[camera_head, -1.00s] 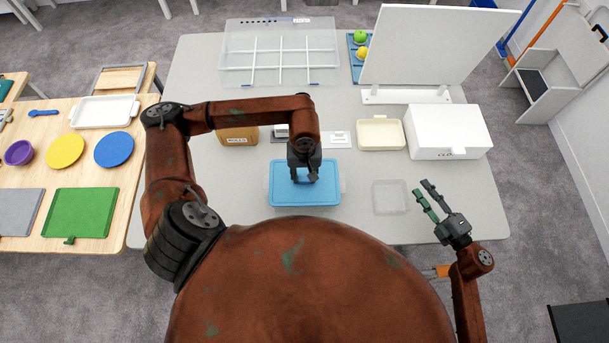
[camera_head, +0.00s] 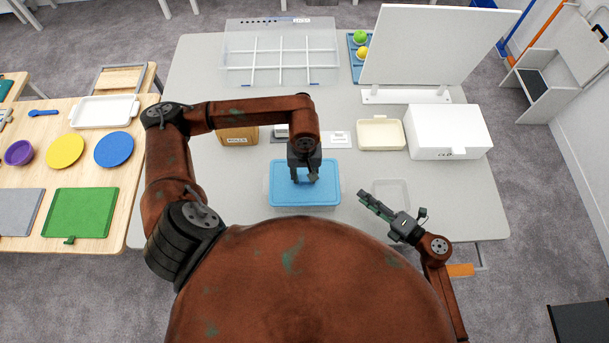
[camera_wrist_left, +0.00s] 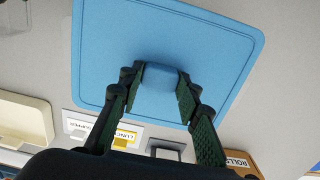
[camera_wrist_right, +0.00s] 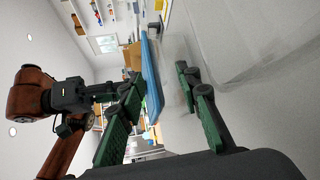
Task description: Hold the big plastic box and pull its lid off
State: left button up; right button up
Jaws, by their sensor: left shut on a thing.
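The big plastic box has a blue lid (camera_head: 306,195) lying on it, near the table's front edge. Its clear body is mostly hidden under the lid in the head view. My left gripper (camera_head: 305,178) reaches down from above and is shut on the lid's raised blue handle (camera_wrist_left: 158,88), with a finger on each side. My right gripper (camera_head: 372,203) is right of the box, low, pointing left towards it. In the right wrist view its fingers (camera_wrist_right: 160,78) are spread apart, and the blue lid's edge (camera_wrist_right: 151,75) shows between them. Contact with the box cannot be told.
A small clear container (camera_head: 392,188) stands just behind my right gripper. A cream tray (camera_head: 380,134), a white box (camera_head: 447,131) and a wooden box (camera_head: 238,136) stand further back. A large clear divided case (camera_head: 280,52) is at the back. Table left of the lid is clear.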

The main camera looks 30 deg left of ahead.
jog(key=shift+x, duration=3.5)
jog(key=shift+c, duration=0.6)
grip_shut()
jog(key=shift+o, duration=0.6)
grip_release()
jog(key=shift+d, duration=0.1)
jog(key=shift+v, duration=0.85)
